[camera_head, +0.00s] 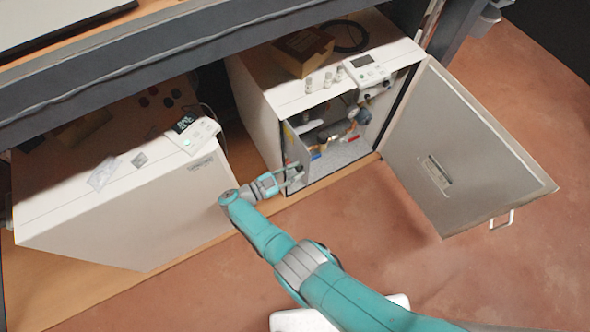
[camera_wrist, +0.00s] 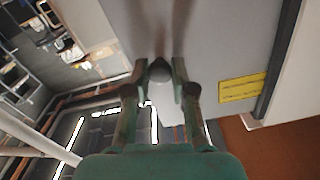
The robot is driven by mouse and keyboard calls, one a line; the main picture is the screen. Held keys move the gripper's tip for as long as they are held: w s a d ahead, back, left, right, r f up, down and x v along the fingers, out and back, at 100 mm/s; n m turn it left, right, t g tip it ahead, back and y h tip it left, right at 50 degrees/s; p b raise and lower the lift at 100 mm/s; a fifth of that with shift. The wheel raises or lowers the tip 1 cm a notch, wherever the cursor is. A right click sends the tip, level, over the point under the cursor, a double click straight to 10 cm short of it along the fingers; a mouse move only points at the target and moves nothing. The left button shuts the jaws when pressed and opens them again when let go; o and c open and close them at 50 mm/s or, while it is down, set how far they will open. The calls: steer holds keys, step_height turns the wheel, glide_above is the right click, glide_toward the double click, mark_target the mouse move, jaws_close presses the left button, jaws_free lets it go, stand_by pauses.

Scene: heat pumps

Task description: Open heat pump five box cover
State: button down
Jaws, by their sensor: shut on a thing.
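The heat pump (camera_head: 262,110) at the right is a white cabinet with its front open. Its large grey door (camera_head: 470,140) is swung out to the right. A smaller grey cover panel (camera_head: 296,147) stands at the left side of the opening. My gripper (camera_head: 291,178) is at the lower part of this panel. In the wrist view the panel (camera_wrist: 222,42) fills the upper middle and carries a yellow label (camera_wrist: 242,88). My gripper's fingers are shut on a small dark knob (camera_wrist: 160,69) at the panel; the exact contact is hard to see.
Pipes and valves (camera_head: 335,130) show inside the open cabinet. A second white heat pump (camera_head: 150,200) stands closed at the left, close to my arm. A dark-edged bench (camera_head: 200,50) hangs above both. The reddish floor (camera_head: 390,220) in front is clear.

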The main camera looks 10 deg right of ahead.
mark_target(304, 152)
steer(key=c, duration=1)
jaws_free()
steer(key=shift+o, duration=0.2)
steer(key=shift+r, duration=0.1)
steer(key=shift+r, duration=4.95)
